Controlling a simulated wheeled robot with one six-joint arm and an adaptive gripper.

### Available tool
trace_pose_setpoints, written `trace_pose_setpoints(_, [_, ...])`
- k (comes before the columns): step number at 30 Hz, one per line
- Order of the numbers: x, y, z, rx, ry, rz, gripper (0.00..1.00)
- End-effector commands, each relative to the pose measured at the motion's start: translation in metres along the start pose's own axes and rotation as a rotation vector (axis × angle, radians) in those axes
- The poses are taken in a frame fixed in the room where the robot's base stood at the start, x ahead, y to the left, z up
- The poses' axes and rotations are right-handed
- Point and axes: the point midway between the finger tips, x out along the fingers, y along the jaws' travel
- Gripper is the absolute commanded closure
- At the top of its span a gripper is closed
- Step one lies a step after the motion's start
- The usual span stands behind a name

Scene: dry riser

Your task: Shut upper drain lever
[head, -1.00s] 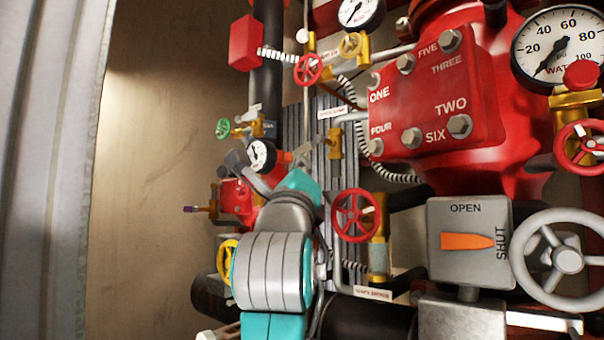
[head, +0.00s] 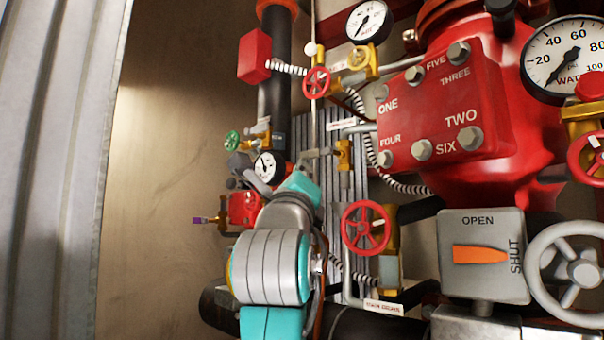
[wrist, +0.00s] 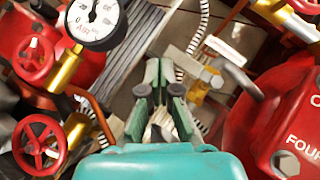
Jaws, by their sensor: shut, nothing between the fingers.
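My gripper (wrist: 159,78) shows in the wrist view with its two grey-green fingers together and nothing between them. Just right of the fingertips is a brass valve (wrist: 202,88) with a flat grey-green lever (wrist: 190,62) across it. The tips are close to this lever; I cannot tell whether they touch. In the head view, what appears to be the same brass valve (head: 343,155) stands on a thin pipe right of my arm. Its label is not readable, so I cannot confirm that it is the upper drain lever.
A red valve body (head: 450,125) with bolts stands to the right, above an OPEN/SHUT indicator box (head: 484,258). A red handwheel (head: 366,228) is right of my arm. Pressure gauges (head: 367,22) and striped hoses crowd the space. The left wall (head: 160,150) is bare.

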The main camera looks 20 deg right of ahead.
Motion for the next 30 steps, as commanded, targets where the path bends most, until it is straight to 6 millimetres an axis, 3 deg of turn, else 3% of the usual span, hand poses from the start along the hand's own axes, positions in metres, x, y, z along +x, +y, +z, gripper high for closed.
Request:
trace_pose_setpoints(11, [-0.005,0.001,0.000,0.000,0.000,0.001,1.00])
trace_pose_setpoints(30, [-0.110,0.001,0.000,0.002,-0.001,0.001,1.00])
